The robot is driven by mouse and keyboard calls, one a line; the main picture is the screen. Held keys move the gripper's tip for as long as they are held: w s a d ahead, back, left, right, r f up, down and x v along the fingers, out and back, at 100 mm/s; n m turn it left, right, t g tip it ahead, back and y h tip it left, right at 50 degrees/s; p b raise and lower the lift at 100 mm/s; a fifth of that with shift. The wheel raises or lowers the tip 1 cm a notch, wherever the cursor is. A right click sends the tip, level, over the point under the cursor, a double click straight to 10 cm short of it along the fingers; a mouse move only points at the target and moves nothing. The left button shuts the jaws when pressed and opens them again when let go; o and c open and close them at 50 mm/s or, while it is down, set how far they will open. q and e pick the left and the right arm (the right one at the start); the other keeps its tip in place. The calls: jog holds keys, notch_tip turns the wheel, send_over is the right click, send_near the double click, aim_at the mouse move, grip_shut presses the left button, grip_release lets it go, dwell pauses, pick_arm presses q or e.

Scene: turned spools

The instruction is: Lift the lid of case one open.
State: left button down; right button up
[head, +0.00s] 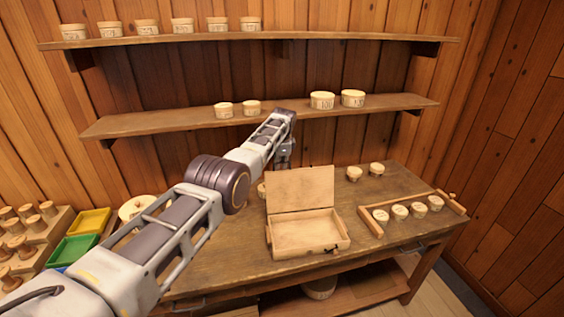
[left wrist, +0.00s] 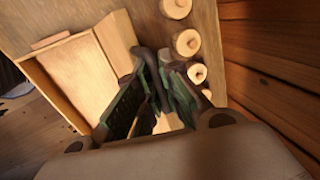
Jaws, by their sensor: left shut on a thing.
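Case one (head: 306,236) is a pale wooden box on the workbench, with a dark clasp at its front. Its lid (head: 300,190) stands up steeply at the rear edge, so the empty inside shows. My left gripper (head: 283,160) is at the lid's upper edge, partly hidden behind it. In the left wrist view the gripper (left wrist: 153,118) is shut on the lid (left wrist: 117,43), with the case (left wrist: 72,76) beside the fingers. My right gripper is in neither view.
The workbench (head: 221,268) is bare in front and left of the case. Two spools (head: 354,174) stand behind right. A wooden rack (head: 371,223) with several spools is at the right. Yellow (head: 90,221) and green (head: 74,248) trays lie left. A lower shelf (head: 180,120) hangs behind my gripper.

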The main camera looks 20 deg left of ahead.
pick_arm(q)
jog(key=c, duration=1.6)
grip_release()
jog(key=shift+o, duration=0.2)
jog(key=shift+r, duration=0.1)
jog(key=shift+r, duration=0.2)
jog(key=v, duration=1.1)
jog(key=shift+s+r, duration=0.15)
jog(key=shift+r, duration=0.05)
jog(key=shift+d, duration=0.1)
jog(key=shift+f, duration=0.1)
